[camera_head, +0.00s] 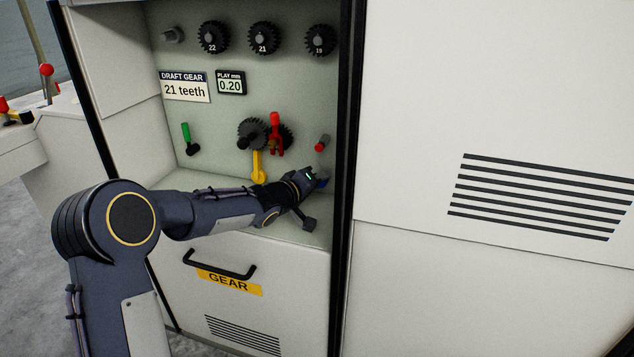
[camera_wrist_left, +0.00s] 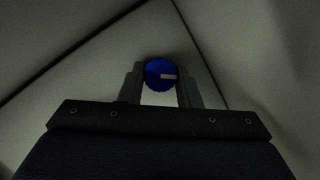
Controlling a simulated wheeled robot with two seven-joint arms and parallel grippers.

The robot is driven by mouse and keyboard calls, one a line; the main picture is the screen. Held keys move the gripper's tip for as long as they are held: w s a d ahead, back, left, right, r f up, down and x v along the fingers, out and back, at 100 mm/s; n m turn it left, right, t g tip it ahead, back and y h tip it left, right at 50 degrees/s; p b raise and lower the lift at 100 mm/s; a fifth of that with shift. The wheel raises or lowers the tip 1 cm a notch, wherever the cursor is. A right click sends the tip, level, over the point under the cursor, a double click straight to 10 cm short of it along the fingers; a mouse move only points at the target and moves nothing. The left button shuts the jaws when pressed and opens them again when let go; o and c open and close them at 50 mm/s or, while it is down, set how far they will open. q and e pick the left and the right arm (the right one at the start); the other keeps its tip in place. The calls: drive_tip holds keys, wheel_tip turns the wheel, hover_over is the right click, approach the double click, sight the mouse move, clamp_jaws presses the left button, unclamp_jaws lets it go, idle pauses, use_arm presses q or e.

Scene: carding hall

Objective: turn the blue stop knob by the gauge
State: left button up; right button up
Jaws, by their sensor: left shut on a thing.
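The blue stop knob (camera_wrist_left: 160,73) shows in the left wrist view as a round blue knob with a white pointer mark directed to the right. My left gripper (camera_wrist_left: 160,92) has a finger on each side of it and is shut on it. In the head view a small part of the blue knob (camera_head: 323,183) shows at the end of my left gripper (camera_head: 316,178), low on the right of the open gear compartment. The gauge (camera_head: 231,82) is a small display marked "PLAY mm 0.20" on the back panel, up and left of the gripper. My right gripper is not in view.
On the panel are several dark gears (camera_head: 213,37), a green lever (camera_head: 188,138), a red clamp (camera_head: 275,133), a yellow lever (camera_head: 257,164) and a red-tipped pin (camera_head: 322,143) just above the gripper. The black door post (camera_head: 348,150) stands close on the right.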

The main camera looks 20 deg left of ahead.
use_arm(q)
drive_tip(key=shift+c, duration=0.2)
drive_tip(key=shift+m+y, duration=0.4)
drive_tip(key=shift+m, duration=0.2)
drive_tip(key=shift+d+m+y+b, duration=0.1)
drive_tip(key=shift+m+y+b, duration=0.2)
drive_tip(key=shift+m+b, duration=0.3)
drive_tip(key=m+y+b, duration=0.1)
drive_tip(key=b, duration=0.1)
drive_tip(key=m+b, duration=0.1)
drive_tip(key=b, duration=0.1)
drive_tip(key=m+g+y+b, duration=0.1)
drive_tip(key=b, duration=0.2)
drive_tip(key=shift+d+f+m+y, duration=0.1)
drive_tip(key=shift+d+m+y, duration=0.15)
drive_tip(key=shift+m+y, duration=0.05)
drive_tip(key=shift+m+b, duration=0.3)
drive_tip(key=shift+b, duration=0.05)
drive_tip(key=shift+d+r+m+y+b, duration=0.1)
drive_tip(key=shift+r+m+y+b, duration=0.15)
drive_tip(key=shift+m+y, duration=1.25)
drive_tip(key=shift+m, duration=0.4)
